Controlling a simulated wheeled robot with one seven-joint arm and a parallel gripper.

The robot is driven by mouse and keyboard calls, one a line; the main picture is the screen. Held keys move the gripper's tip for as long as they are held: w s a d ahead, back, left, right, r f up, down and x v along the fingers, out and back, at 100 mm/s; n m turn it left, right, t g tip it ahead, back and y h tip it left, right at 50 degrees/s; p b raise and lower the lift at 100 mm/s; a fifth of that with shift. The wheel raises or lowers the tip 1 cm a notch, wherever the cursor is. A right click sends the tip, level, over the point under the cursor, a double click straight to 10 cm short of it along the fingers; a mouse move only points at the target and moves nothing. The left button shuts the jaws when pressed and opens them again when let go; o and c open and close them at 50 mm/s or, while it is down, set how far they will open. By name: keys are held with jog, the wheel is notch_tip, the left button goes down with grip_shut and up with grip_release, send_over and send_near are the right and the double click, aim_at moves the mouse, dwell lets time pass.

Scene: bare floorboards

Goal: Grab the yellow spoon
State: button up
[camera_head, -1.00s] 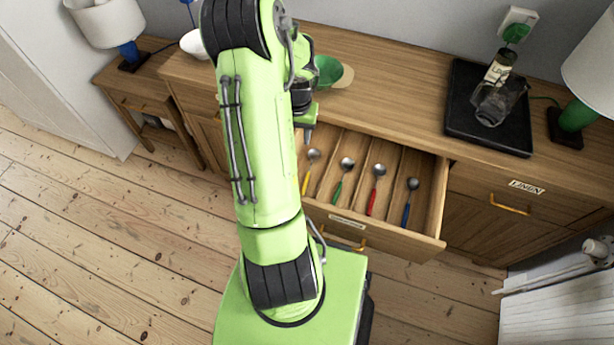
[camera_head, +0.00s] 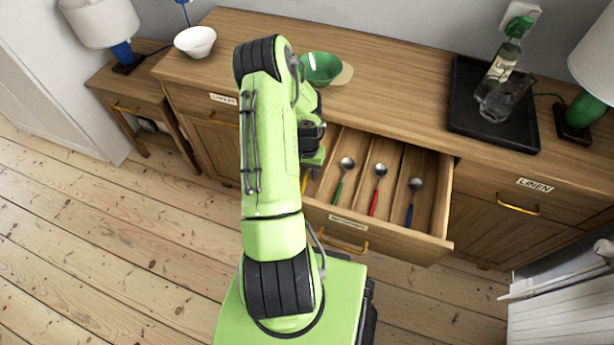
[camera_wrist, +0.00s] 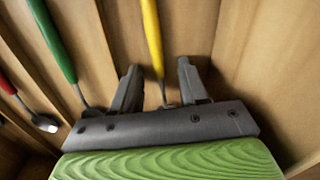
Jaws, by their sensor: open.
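The yellow spoon lies in the leftmost compartment of the open drawer. In the wrist view its yellow handle (camera_wrist: 152,38) runs down between my gripper's two open fingers (camera_wrist: 158,85), with a bare gap on each side. Its bowl is hidden behind the gripper body. In the head view my arm covers most of the spoon; only a bit of yellow handle (camera_head: 304,183) shows below my gripper (camera_head: 312,165). The gripper is down at the drawer.
The drawer (camera_head: 436,205) also holds a green spoon (camera_head: 338,187), a red spoon (camera_head: 375,197) and a blue spoon (camera_head: 411,205), split by thin dividers. A green bowl (camera_head: 321,66), a white bowl (camera_head: 195,41) and a black tray (camera_head: 470,120) stand on the cabinet top.

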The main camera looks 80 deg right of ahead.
grip_shut()
dwell(0.3)
